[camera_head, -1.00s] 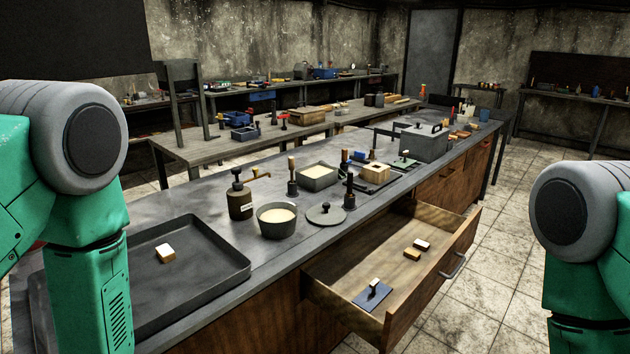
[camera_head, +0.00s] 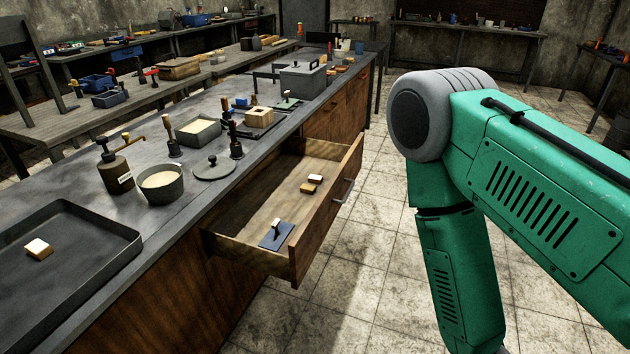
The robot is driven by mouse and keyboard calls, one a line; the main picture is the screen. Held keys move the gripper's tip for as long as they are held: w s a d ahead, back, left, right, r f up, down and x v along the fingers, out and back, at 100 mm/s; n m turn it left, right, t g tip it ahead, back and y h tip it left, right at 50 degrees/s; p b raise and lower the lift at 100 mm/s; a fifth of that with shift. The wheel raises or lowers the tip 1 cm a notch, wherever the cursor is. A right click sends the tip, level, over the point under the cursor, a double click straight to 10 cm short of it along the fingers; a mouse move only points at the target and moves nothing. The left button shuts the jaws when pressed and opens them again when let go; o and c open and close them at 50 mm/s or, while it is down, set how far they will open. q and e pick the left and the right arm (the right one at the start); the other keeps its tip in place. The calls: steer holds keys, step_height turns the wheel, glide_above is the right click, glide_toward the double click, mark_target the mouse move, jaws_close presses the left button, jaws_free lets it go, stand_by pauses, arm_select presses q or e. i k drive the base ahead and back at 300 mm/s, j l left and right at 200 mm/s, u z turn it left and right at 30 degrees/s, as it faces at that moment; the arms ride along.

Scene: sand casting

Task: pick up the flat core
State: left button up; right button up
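Several small pieces could be the flat core; I cannot tell which. In the open drawer (camera_head: 322,212), a pale-topped block (camera_head: 315,179) and a tan block (camera_head: 307,188) lie close together. Nearer to me in the drawer is a blue plate (camera_head: 270,239) with a small upright piece (camera_head: 277,225) on it. A cream-topped wooden block (camera_head: 38,248) lies in the dark tray (camera_head: 95,240) on the bench at left. My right arm's green links fill the right side, but its gripper is below the picture. My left arm and gripper are out of view.
The dark bench (camera_head: 70,180) carries a bottle (camera_head: 115,175), a sand pot (camera_head: 161,184), a round lid (camera_head: 214,168), a sand box (camera_head: 199,131), a wooden block (camera_head: 259,117) and a grey lidded box (camera_head: 303,80). Open tiled floor (camera_head: 365,260) lies right of the drawer.

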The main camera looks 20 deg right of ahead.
mark_target(312, 178)
steer(key=i+l+u, duration=0.1)
steer(key=l, duration=0.25)
steer(key=i+l+u, duration=0.1)
steer(key=i+l, duration=0.2)
steer(key=i+l+u, duration=0.1)
steer(key=l, duration=0.4)
steer(key=i+l+u, duration=0.1)
steer(key=i+l, duration=0.15)
steer(key=l, duration=0.15)
